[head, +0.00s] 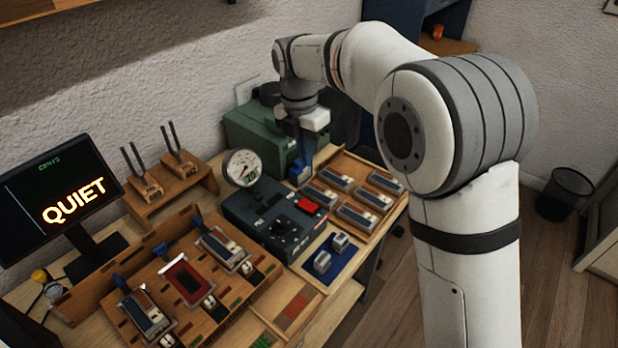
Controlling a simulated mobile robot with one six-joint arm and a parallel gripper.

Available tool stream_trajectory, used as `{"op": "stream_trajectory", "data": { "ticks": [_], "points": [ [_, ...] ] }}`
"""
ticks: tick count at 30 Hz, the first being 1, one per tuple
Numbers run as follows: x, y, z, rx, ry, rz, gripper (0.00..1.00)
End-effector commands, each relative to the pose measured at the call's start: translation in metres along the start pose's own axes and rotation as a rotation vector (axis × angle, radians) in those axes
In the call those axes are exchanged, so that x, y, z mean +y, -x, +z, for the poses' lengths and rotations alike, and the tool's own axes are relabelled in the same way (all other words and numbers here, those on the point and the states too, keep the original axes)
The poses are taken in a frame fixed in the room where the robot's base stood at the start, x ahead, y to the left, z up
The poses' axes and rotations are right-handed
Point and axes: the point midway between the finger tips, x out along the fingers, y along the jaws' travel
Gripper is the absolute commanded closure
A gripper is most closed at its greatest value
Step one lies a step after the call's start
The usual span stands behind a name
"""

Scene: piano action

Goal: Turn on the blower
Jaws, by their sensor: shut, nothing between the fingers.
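A green box-shaped machine (245,135) stands at the back against the wall. A blue block-like part (299,173) sits at its front right corner. My gripper (307,160) points down just beside and above this blue part, its fingers shut and empty; I cannot tell whether they touch it. In front stands a dark grey-green unit (258,205) with a round pressure gauge (242,168), a black knob (280,227) and a red button (308,205). I cannot tell for sure which of the two is the blower. My arm hides part of the area behind the gripper.
A wooden tray with several metal-and-blue pieces (357,214) lies right of the units. A blue mat (337,262) bears two small blocks. A wooden rack (178,285) stands front left. A monitor (60,195) reads "QUIET". Wooden stands with black prongs (138,180) are behind.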

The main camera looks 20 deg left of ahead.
Motion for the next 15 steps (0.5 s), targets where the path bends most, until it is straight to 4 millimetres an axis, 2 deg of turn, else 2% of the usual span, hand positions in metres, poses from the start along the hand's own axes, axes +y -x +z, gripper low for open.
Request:
{"op": "stream_trajectory", "data": {
  "ticks": [11,15],
  "points": [
    [-0.0004,0.0003,-0.0006,-0.001,0.000,-0.019,1.00],
    [-0.0006,-0.0086,-0.0006,0.000,0.000,-0.020,1.00]
  ]
}}
